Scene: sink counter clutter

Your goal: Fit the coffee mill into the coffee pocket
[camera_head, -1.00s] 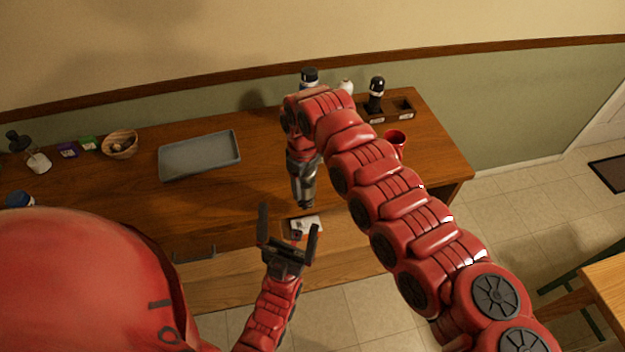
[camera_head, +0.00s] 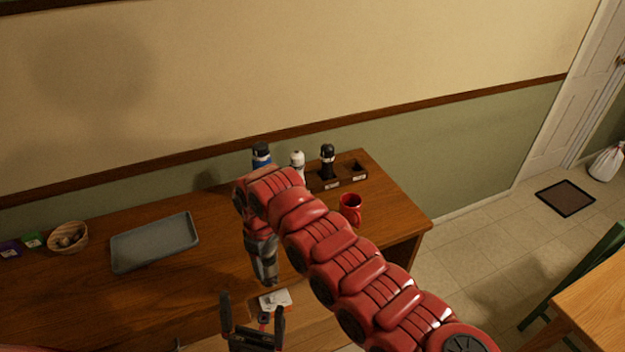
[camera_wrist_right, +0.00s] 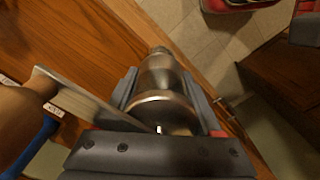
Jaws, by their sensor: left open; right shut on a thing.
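The coffee mill (camera_wrist_right: 165,90) shows in the right wrist view as a shiny metal cylinder, with a flat grey crank arm (camera_wrist_right: 85,95) and a wooden knob (camera_wrist_right: 18,115) at the left. My right gripper (camera_wrist_right: 165,80) is shut on it. In the head view my right gripper (camera_head: 265,280) is over the counter's front part, where mill and gripper are hard to tell apart. The dark wooden rack (camera_head: 333,184) with labelled pockets stands at the back right; its right pocket (camera_head: 355,172) looks empty. The labels are unreadable. My left gripper (camera_head: 252,312) is open and empty near the front edge.
A black-topped bottle (camera_head: 327,155) stands in the rack. A white bottle (camera_head: 297,161) and a blue bottle (camera_head: 261,153) are left of it. A red mug (camera_head: 350,208) stands in front.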

